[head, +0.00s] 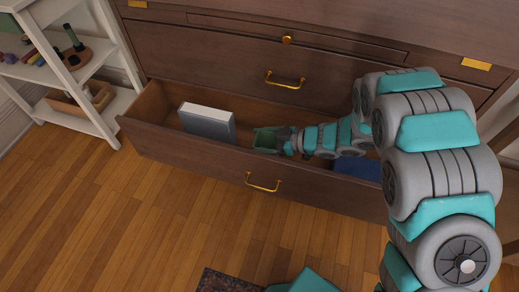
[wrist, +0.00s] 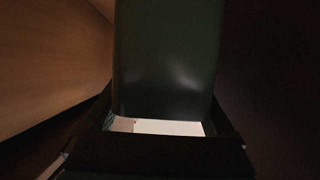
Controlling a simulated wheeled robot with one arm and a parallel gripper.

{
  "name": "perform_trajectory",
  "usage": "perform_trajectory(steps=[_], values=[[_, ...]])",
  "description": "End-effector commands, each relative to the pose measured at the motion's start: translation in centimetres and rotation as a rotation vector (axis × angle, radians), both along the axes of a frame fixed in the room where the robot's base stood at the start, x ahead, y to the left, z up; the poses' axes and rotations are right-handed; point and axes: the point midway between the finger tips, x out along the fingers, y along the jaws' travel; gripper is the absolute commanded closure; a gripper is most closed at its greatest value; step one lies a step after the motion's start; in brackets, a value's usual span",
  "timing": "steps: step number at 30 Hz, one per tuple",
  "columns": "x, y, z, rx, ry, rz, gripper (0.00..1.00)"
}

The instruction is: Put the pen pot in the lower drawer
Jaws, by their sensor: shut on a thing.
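The pen pot (head: 265,139) is a dark green container, seen inside the open lower drawer (head: 215,155) in the head view. My gripper (head: 284,139) reaches into the drawer from the right and is shut on the pot. In the wrist view the pot (wrist: 168,60) fills the middle, between the fingers of my gripper (wrist: 165,125). Whether the pot touches the drawer floor cannot be told. My arm hides part of the drawer's right side.
A grey-white box (head: 207,122) stands in the drawer left of the pot. A blue thing (head: 357,168) lies at the right, partly behind my arm. The upper drawer (head: 230,60) is shut. A white shelf (head: 97,75) stands at the left.

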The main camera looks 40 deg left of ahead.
Motion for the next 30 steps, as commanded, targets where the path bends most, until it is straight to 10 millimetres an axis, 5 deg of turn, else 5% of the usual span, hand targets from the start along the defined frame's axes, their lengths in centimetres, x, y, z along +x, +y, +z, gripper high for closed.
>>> perform_trajectory(steps=[16, 29, 30], values=[[-0.1, 0.1, -4.5, 0.001, 0.001, 0.001, 0.80], [0.0, 0.0, -5.1, 0.001, -0.003, 0.001, 0.80], [0.0, 0.0, -5.1, 0.001, -0.003, 0.001, 0.06]])
